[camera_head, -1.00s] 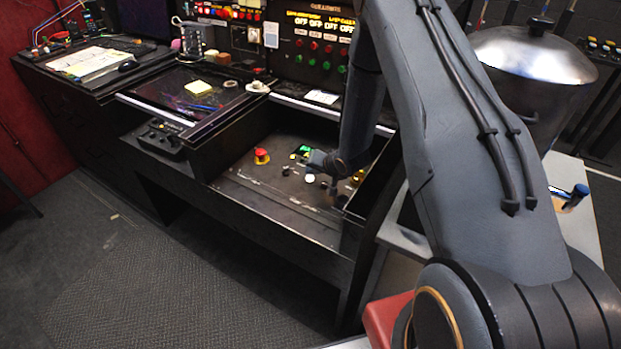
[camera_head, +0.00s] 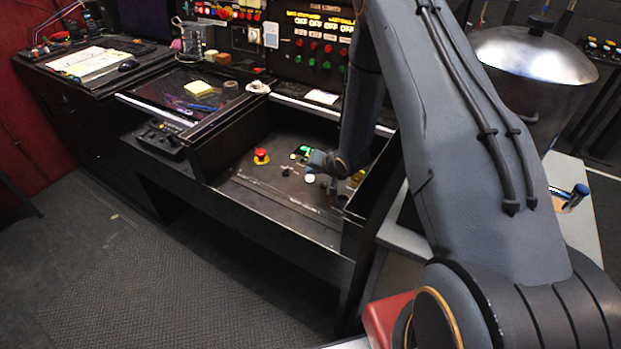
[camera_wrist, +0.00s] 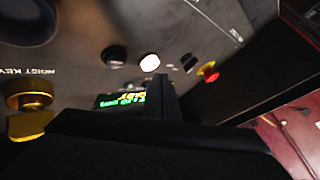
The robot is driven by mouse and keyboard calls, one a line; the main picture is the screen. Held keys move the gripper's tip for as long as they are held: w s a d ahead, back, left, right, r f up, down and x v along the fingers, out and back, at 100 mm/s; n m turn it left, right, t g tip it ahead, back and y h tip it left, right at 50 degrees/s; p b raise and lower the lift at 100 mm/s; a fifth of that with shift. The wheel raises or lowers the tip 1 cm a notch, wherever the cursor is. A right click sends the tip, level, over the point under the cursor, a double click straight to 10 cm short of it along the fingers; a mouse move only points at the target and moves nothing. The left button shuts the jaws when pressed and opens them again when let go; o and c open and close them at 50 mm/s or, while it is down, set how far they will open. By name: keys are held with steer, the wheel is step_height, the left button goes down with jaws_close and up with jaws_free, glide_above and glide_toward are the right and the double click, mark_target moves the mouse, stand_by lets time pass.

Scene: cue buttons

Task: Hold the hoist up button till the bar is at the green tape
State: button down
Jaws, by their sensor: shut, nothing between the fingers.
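A low control panel (camera_head: 278,200) holds a round white button (camera_head: 310,178), which looks lit, and dark buttons. In the wrist view the white button (camera_wrist: 150,62) lies between a black button (camera_wrist: 113,56) and another dark control (camera_wrist: 188,62). My gripper (camera_wrist: 165,82) is shut and empty; its tip shows just below the white button in the picture. I cannot tell whether it touches anything. Button labels are unreadable, so I cannot tell which is hoist up. I cannot make out the bar or green tape.
A red mushroom button (camera_head: 261,157) stands on the panel's left; a green-lit display (camera_wrist: 122,100) is beside my gripper. A yellow key switch (camera_wrist: 29,95) is near a "HOIST KEY" label. The recess's side wall (camera_head: 371,195) rises close to the right of my gripper.

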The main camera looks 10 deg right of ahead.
mark_target(312, 180)
steer(key=shift+f, duration=0.15)
steer(key=shift+f, duration=0.25)
steer(key=shift+f+b, duration=0.45)
steer(key=shift+b, duration=0.05)
stand_by(2.4)
steer(key=shift+r, duration=0.1)
stand_by(3.4)
steer(key=shift+r+p, duration=0.55)
steer(key=shift+r, duration=0.2)
steer(key=shift+r+p, duration=1.55)
steer(key=shift+r, duration=0.95)
